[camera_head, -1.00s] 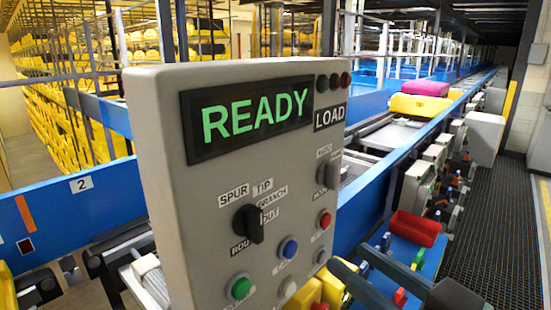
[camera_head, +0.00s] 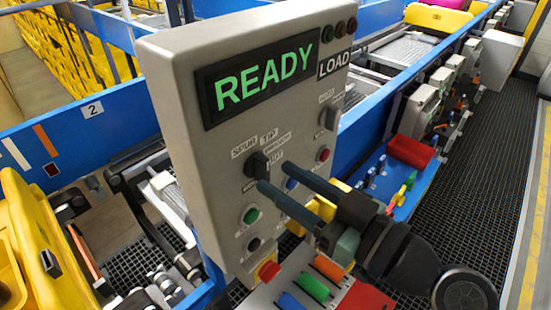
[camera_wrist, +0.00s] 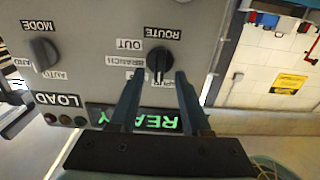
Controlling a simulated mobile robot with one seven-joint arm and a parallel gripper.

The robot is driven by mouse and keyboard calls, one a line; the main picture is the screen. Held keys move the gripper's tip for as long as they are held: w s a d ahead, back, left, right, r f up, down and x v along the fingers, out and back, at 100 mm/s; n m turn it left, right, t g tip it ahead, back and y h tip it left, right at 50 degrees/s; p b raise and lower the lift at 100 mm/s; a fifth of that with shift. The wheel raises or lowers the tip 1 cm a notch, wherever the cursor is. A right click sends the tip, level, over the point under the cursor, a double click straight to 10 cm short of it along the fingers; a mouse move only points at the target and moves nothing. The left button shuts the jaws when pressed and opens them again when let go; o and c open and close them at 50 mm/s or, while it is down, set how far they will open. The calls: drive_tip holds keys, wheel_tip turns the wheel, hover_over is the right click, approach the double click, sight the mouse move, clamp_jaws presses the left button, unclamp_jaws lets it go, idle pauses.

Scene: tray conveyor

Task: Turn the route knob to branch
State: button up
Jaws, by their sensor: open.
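The black route knob (camera_head: 257,163) sits on the grey control panel (camera_head: 185,110), below the READY display. Labels SPUR, TIP, BRANCH and OUT are around it. In the wrist view the panel is upside down and the knob (camera_wrist: 159,62) stands roughly vertical. Its long axis runs toward the TIP side, not the BRANCH label (camera_wrist: 124,61); the exact setting is hard to read. My gripper (camera_head: 275,178) is open in front of the panel. In the wrist view its fingers (camera_wrist: 160,76) lie either side of the knob's line, apart from it.
A mode knob (camera_head: 331,116) is to the right on the panel. Green (camera_head: 251,215), blue and red buttons sit below and beside the route knob. A red bin (camera_head: 410,151) and the blue conveyor rail (camera_head: 400,95) are to the right. A yellow bin (camera_head: 35,240) is at left.

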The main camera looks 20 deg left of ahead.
sight(261, 169)
drive_tip(key=shift+x, duration=1.15)
clamp_jaws()
